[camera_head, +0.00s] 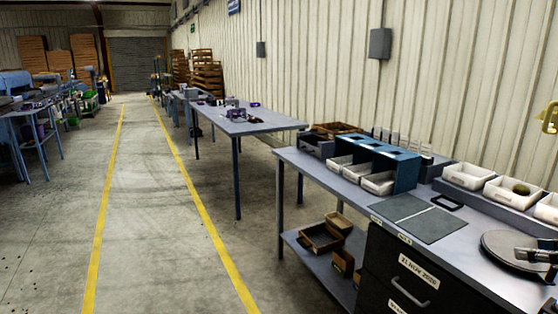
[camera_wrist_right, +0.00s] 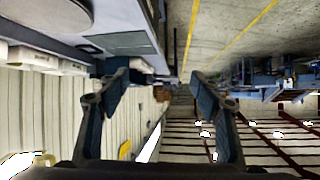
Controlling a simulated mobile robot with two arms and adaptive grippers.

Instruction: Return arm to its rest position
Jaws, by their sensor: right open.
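My right gripper (camera_head: 538,262) shows at the right edge of the head view, in front of a round grey disc (camera_head: 505,250) on the workbench (camera_head: 290,156). Most of the right arm is out of the frame. In the right wrist view the gripper (camera_wrist_right: 160,88) is open, with its two dark fingers well apart and nothing between them. That view is upside down, with the bench at upper left. My left gripper is in neither view.
White bins (camera_head: 468,176) stand at the bench's back right; one holds a greenish round item (camera_head: 521,189). A blue rack (camera_head: 398,164) and a dark mat (camera_head: 419,217) are further left. A black drawer unit (camera_head: 390,262) is below. The aisle (camera_head: 140,200) is clear.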

